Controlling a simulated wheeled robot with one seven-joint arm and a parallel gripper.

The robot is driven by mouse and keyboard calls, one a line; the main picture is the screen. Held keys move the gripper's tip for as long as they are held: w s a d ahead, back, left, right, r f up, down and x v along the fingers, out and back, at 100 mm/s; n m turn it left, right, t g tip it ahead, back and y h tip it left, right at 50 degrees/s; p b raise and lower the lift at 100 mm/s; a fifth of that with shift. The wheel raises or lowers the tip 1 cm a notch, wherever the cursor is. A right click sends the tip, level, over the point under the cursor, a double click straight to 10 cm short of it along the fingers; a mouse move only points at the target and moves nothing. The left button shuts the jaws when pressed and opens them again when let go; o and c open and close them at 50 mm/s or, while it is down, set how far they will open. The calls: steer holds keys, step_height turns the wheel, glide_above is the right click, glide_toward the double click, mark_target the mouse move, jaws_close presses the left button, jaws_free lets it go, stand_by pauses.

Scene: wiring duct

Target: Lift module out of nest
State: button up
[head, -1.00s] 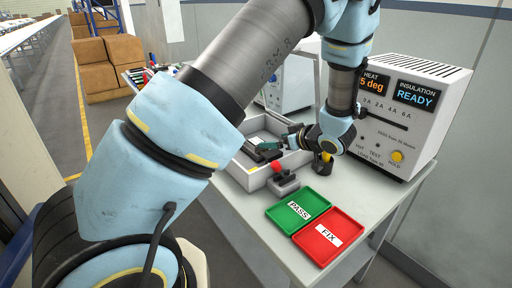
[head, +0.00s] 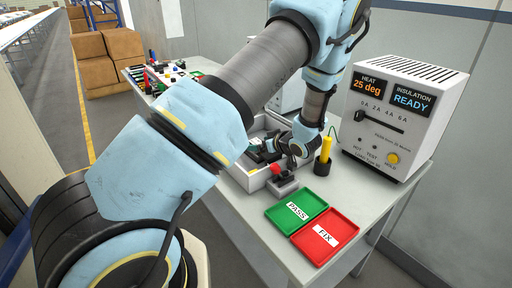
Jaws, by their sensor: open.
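The nest seems to be inside the light grey open box (head: 238,180) on the table, left of the tester. My gripper (head: 268,148) reaches into this box from the right and is open. Dark and greenish parts show at the gripper's tips, but they are too small to tell the module from the nest or the fingers. My wrist covers the right part of the box. I cannot tell whether the fingers touch the module.
A red-knobbed clamp (head: 280,178) stands at the box's front. A green PASS tray (head: 283,213) and a red FIX tray (head: 343,229) lie nearer. A yellow probe (head: 325,150) stands upright right of my wrist. The tester (head: 405,115) reads 25 deg and READY.

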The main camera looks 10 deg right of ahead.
jaws_close()
stand_by(0.7)
